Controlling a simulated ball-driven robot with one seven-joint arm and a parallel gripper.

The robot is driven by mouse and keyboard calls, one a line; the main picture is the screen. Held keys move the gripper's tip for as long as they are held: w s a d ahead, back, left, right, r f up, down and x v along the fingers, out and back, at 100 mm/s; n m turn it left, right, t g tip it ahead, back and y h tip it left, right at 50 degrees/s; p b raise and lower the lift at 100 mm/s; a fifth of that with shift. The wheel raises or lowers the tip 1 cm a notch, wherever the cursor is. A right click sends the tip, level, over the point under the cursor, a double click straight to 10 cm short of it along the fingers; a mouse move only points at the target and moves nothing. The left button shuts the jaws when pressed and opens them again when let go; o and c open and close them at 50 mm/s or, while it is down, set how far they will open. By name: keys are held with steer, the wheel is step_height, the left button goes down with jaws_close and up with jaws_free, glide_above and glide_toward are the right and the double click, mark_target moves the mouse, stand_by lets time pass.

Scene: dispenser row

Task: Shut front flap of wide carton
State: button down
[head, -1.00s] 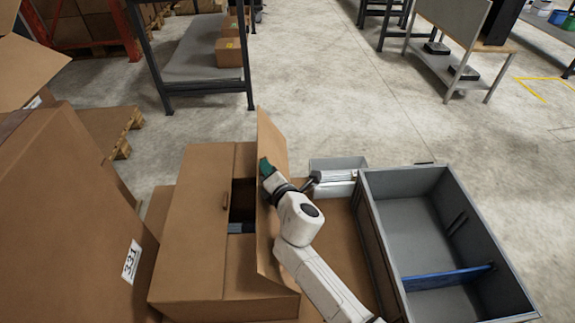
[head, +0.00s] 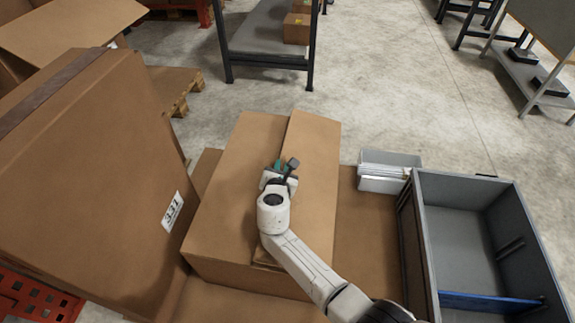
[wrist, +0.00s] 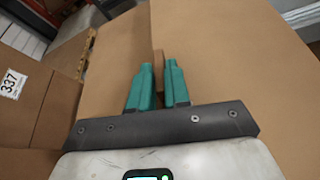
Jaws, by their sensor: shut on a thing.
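The wide carton (head: 225,200) stands below my arm in the head view. Its right-hand flap (head: 313,150), apparently the front flap, lies over the top, nearly flat, meeting the left-hand top panel (head: 245,150) along a seam. The flap also shows right of the fingers in the wrist view (wrist: 220,65). My gripper (head: 287,164) is over the seam. In the wrist view its teal fingers (wrist: 158,72) are close together on a small brown tab (wrist: 158,58) at the flap's edge. My arm hides the near part of the seam.
A large labelled carton (head: 110,180) stands close on the left. To the right are a small grey bin (head: 390,185) and a large grey tote (head: 425,245) with a blue divider (head: 490,303). Open floor (head: 400,90) lies beyond.

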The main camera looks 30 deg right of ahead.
steer(key=shift+w+a+f+b, duration=0.1)
steer(key=shift+a+f+b, duration=0.1)
steer(key=shift+f, duration=0.25)
steer(key=shift+w+a+f+b, duration=0.1)
steer(key=shift+f+b, duration=0.1)
steer(key=shift+f, duration=0.2)
steer(key=c, duration=1.2)
jaws_free()
steer(key=shift+o, duration=0.2)
steer(key=shift+s, duration=0.1)
steer(key=p+v, duration=0.4)
steer(key=v, duration=0.6)
steer(key=shift+s+a+r+p, duration=0.15)
steer(key=shift+s+p, duration=0.1)
steer(key=shift+p, duration=0.15)
